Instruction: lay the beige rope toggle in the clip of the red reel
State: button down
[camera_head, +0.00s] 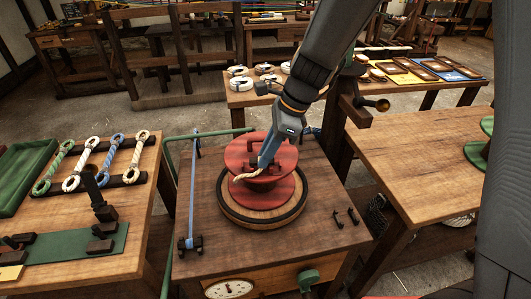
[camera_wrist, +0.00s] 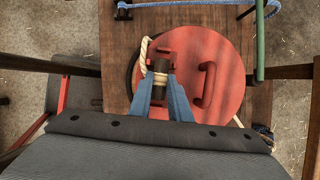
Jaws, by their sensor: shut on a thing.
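The red reel (camera_head: 283,192) stands on a round wooden turntable with a dark rim (camera_head: 230,208) on the middle bench. In the wrist view its red top face (camera_wrist: 215,55) carries a bow handle (camera_wrist: 209,85) and a small red clip (camera_wrist: 162,58). My gripper (camera_wrist: 160,95) is shut on the dark, beige-banded toggle (camera_wrist: 159,84), at the clip. Whether the toggle rests in the clip or is just above it, I cannot tell. Beige rope (camera_wrist: 142,58) runs beside it; its end also shows in the head view (camera_head: 246,177) at the reel's left side.
Several looped ropes (camera_head: 105,160) lie on the left table. Two black hooks (camera_head: 346,215) are on the bench's right. The right table (camera_head: 425,150) is largely clear.

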jog(key=shift+f, duration=0.4)
jog(key=c, duration=1.6)
grip_release()
jog(key=shift+o, duration=0.2)
jog(key=shift+r, duration=0.15)
notch_tip(320, 180, up, 7)
jog(key=p, duration=0.7)
jog(key=b+v, duration=0.1)
jog(key=v, duration=0.6)
jog(key=shift+r, duration=0.3)
jog(key=shift+d, duration=0.2)
